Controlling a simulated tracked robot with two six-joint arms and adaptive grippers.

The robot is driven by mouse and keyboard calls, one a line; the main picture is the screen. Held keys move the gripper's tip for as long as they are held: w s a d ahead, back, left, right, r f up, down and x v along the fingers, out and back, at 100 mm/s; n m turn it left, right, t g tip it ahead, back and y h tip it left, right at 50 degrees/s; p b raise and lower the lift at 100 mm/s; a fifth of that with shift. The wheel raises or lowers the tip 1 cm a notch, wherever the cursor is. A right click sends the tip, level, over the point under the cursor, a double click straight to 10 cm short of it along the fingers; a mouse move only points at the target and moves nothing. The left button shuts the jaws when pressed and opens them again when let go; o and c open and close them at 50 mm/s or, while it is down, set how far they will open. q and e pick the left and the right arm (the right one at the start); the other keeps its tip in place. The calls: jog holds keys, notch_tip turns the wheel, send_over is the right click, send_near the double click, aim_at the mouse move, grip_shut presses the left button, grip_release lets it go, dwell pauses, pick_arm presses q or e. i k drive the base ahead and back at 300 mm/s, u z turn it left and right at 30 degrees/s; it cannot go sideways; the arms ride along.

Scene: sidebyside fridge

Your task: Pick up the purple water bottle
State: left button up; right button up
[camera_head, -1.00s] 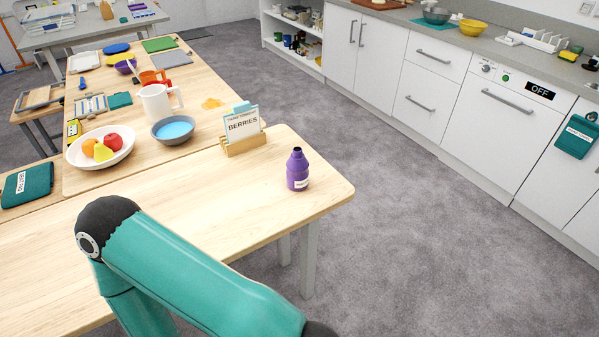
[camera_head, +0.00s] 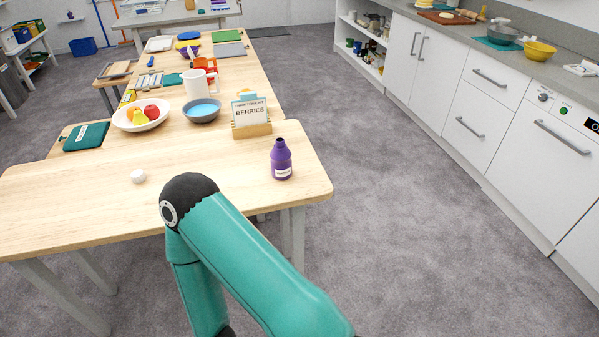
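The purple water bottle (camera_head: 281,160) stands upright near the front right corner of the wooden table (camera_head: 90,200). It has a white label low on its side, and its top looks dark and uncapped. A small white round thing (camera_head: 138,176), perhaps a cap, lies on the table to the left. A teal link of my arm with a dark joint shows in front of the table, left of and nearer than the bottle. Neither of my grippers is in view, and nothing touches the bottle.
A card holder with a berries card (camera_head: 250,118) stands just behind and left of the bottle. A blue-filled bowl (camera_head: 201,111), a white pitcher (camera_head: 195,84) and a fruit bowl (camera_head: 122,122) stand farther back. Open grey floor (camera_head: 400,230) lies right of the table.

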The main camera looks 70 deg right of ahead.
aim_at(281, 161)
jog(key=z, duration=1.4)
jog(key=i, duration=0.6)
jog(key=u, duration=0.15)
jog(key=k, duration=0.9)
jog(key=z, duration=0.2)
jog(key=i, duration=0.95)
jog(key=u, duration=0.1)
